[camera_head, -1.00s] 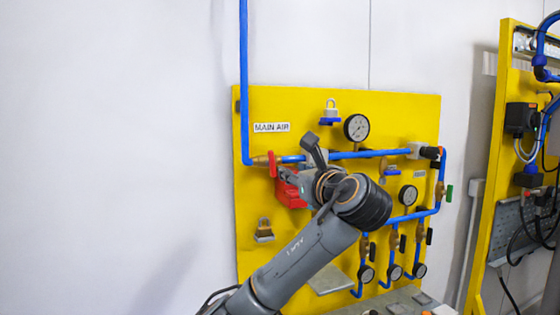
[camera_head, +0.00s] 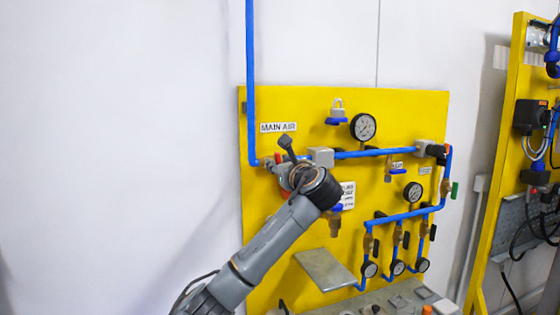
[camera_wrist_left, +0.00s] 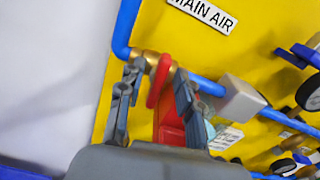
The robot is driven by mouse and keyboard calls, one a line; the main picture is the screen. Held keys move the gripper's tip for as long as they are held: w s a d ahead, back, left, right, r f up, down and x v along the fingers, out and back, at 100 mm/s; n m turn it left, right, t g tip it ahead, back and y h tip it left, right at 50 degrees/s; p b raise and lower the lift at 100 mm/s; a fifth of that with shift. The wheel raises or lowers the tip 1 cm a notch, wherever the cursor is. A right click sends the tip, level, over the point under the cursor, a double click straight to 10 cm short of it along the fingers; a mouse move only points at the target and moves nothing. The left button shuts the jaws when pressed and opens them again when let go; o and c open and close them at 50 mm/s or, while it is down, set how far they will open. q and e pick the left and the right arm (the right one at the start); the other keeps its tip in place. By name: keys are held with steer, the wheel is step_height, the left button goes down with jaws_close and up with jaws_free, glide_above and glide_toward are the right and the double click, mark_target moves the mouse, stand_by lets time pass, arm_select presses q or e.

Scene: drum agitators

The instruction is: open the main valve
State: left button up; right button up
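The main valve's red handle (camera_head: 278,159) sits on a brass fitting at the left end of the blue pipe, below the MAIN AIR label (camera_head: 278,127). In the left wrist view the red handle (camera_wrist_left: 158,80) stands upright across the pipe, with a red block (camera_wrist_left: 170,122) below it. My left gripper (camera_head: 284,173) is at the valve and hides part of it in the head view. In the wrist view its two fingers (camera_wrist_left: 158,76) are apart, one on each side of the red parts. Contact cannot be told. My right gripper is not in view.
The yellow panel (camera_head: 262,215) carries gauges (camera_head: 363,127), blue pipes (camera_head: 372,153) and several small valves to the right. A grey shelf (camera_head: 326,270) juts out lower down. A second yellow frame (camera_head: 497,190) stands at far right. The white wall at left is clear.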

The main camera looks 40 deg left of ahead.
arm_select(q)
jaws_close()
steer(key=shift+n, duration=0.3)
steer(key=shift+s+a+f+n+b, duration=0.15)
steer(key=shift+n+b, duration=0.9)
steer(key=shift+n, duration=1.6)
steer(key=shift+s+d+f+n+b, duration=0.1)
steer(key=shift+f+n+b, duration=0.15)
steer(key=shift+n+b, duration=1.6)
steer(key=shift+s+a+f+n+b, duration=0.1)
steer(key=shift+f+n+b, duration=0.15)
steer(key=shift+n, duration=3.15)
